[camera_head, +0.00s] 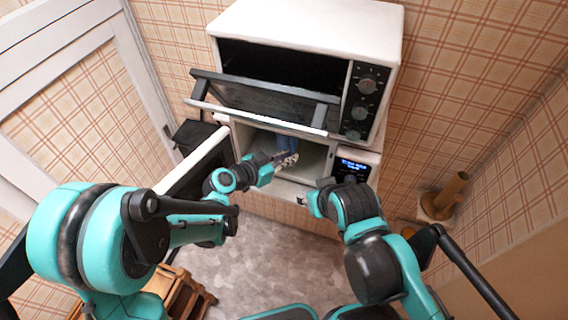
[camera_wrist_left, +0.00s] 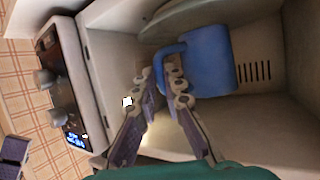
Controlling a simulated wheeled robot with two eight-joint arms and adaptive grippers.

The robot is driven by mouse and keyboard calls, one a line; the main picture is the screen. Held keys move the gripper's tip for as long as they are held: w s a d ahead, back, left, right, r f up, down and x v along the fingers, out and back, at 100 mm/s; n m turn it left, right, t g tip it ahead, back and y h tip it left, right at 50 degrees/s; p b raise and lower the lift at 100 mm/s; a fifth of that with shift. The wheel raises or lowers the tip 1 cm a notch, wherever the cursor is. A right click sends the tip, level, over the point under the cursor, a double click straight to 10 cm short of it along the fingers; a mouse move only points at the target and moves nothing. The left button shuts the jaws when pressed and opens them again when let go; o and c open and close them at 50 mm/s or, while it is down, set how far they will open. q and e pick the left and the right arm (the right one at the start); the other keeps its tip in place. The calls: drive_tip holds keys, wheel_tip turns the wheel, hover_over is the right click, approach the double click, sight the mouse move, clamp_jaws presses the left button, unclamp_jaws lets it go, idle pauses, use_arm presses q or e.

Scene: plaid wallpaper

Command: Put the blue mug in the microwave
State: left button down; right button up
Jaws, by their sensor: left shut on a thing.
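The blue mug (camera_head: 288,143) is inside the open lower microwave (camera_head: 312,151), mostly hidden by my left gripper in the head view. The left wrist view shows the mug (camera_wrist_left: 208,62) larger, with its handle (camera_wrist_left: 163,60) between the fingertips. My left gripper (camera_head: 287,160) reaches into the cavity and is shut on the mug's handle; its fingers also show in the left wrist view (camera_wrist_left: 169,80). The mug is close to a round plate (camera_wrist_left: 195,14); I cannot tell whether they touch. My right gripper (camera_head: 312,200) is in front of the microwave's lower right; its fingers are unclear.
The microwave door (camera_head: 197,158) is swung open to the left, beside my left arm. A larger white oven (camera_head: 310,30) stands above, its glass door (camera_head: 262,100) hanging partly open over the cavity. The microwave's control panel (camera_head: 352,168) is at right. A wooden stool (camera_head: 185,295) stands lower left.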

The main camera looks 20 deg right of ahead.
use_arm(q)
drive_tip(key=w+d, duration=0.1)
drive_tip(key=w, duration=0.1)
drive_tip(key=w+d, duration=0.2)
drive_tip(key=shift+w+p, duration=0.15)
drive_tip(key=shift+p, duration=0.25)
drive_tip(key=shift+f+b, duration=0.7)
drive_tip(key=shift+b, duration=0.05)
drive_tip(key=shift+f+b, duration=0.35)
drive_tip(key=shift+b, duration=0.05)
drive_tip(key=c, duration=1.5)
unclamp_jaws()
drive_tip(key=shift+c, duration=0.2)
drive_tip(key=shift+a, duration=0.15)
drive_tip(key=v, duration=1.2)
